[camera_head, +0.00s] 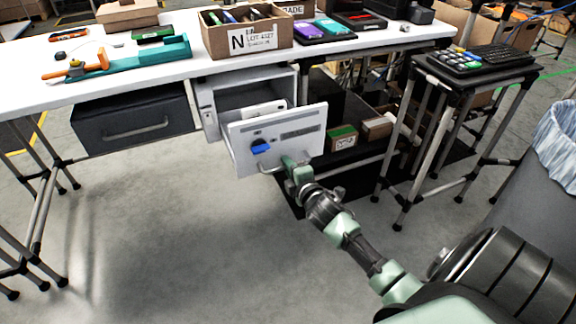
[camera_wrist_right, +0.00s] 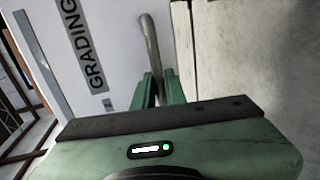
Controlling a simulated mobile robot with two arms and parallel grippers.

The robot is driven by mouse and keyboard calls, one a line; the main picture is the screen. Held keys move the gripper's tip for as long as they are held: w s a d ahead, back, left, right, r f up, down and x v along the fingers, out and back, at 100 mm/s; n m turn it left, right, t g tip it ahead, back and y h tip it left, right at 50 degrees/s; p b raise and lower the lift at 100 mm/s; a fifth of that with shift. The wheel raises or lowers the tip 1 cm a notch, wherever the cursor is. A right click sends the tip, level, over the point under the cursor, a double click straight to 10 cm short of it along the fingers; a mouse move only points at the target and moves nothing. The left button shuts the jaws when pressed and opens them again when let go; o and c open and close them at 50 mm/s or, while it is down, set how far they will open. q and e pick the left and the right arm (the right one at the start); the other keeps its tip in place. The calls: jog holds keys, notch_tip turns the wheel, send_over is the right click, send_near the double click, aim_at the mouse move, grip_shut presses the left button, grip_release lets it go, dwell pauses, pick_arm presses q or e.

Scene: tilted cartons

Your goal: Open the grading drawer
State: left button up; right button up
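The grading drawer (camera_head: 300,125) is the white drawer under the table; its front stands out from the white cabinet (camera_head: 207,103), so it is partly open. A white item and a blue piece (camera_head: 260,146) show at its front. In the right wrist view the drawer front (camera_wrist_right: 112,35) bears the word GRADING, and the metal handle (camera_wrist_right: 150,45) runs down between my fingers. My right gripper (camera_head: 290,163) is at the handle's right part, and in the wrist view the fingers (camera_wrist_right: 158,88) are closed around the bar. My left gripper is out of view.
A dark drawer (camera_head: 135,118) is to the left under the white table (camera_head: 215,67). Small boxes (camera_head: 343,138) sit on a low dark shelf. The floor in front is clear.

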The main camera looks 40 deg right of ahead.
jog(key=shift+o, duration=1.4)
